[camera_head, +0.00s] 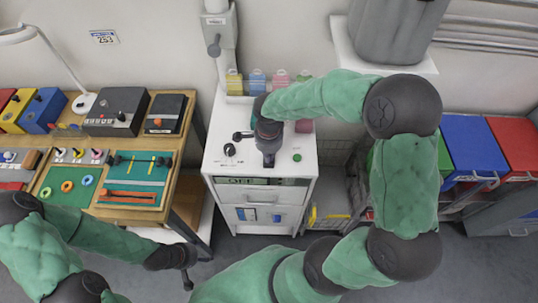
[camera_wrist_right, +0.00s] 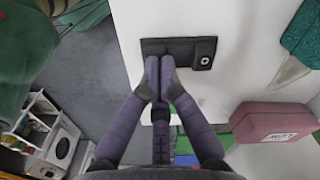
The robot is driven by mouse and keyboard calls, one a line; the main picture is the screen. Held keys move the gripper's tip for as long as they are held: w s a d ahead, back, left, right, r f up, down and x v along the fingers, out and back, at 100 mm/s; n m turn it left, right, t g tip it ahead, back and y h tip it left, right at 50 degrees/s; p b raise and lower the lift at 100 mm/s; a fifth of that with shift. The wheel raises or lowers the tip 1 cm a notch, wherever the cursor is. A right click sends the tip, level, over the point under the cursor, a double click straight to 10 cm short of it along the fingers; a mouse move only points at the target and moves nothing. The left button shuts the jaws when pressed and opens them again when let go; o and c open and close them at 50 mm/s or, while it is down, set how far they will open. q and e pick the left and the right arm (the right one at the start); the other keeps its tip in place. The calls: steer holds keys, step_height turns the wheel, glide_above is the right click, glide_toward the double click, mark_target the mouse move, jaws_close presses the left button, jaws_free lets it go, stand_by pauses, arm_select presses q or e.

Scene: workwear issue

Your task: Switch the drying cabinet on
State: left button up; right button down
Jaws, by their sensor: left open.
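The white cabinet (camera_head: 262,209), which I take for the drying cabinet, stands in the middle of the head view. Its top carries a black rotary knob (camera_head: 230,149) with marks around it and a green round button (camera_head: 297,157). A small display (camera_head: 243,181) is on its front. My right gripper (camera_head: 268,155) is over the cabinet top, between knob and button. In the wrist view its fingertips (camera_wrist_right: 160,68) are together at a dark plate (camera_wrist_right: 180,46); I cannot tell whether they touch it. My left gripper (camera_head: 188,278) is open and low, left of the cabinet, above the floor.
A wooden bench (camera_head: 180,185) with coloured trays and boxes stands to the left. Blue (camera_head: 470,150) and red bins are at the right.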

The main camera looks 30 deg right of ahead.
steer(key=shift+f, duration=0.2)
steer(key=shift+r+p, duration=2.15)
steer(key=shift+r, duration=1.4)
